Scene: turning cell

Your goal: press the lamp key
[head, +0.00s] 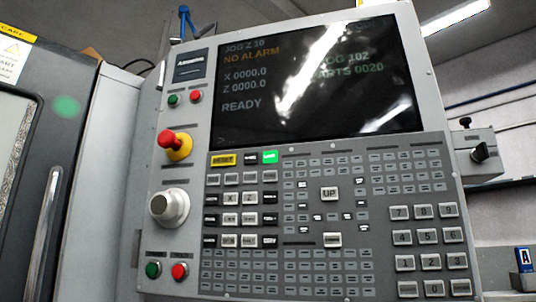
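The machine's control panel (428,150) fills most of the head view, tilted in the picture. Its key field (330,190) lies below the screen, with many small dark keys and some larger light ones. The key labels are mostly too small to read, so I cannot tell which one is the lamp key. One key (270,157) in the top row glows green, beside a dark key (250,158) and a yellow key (223,160). Neither of my grippers is in view, and nothing covers the keys.
The screen (310,100) reads NO ALARM and READY, with glare on it. A red emergency stop button (168,140) and a round knob (170,207) protrude at the panel's left. A door handle (45,235) stands further left. A key switch (480,152) juts out at right.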

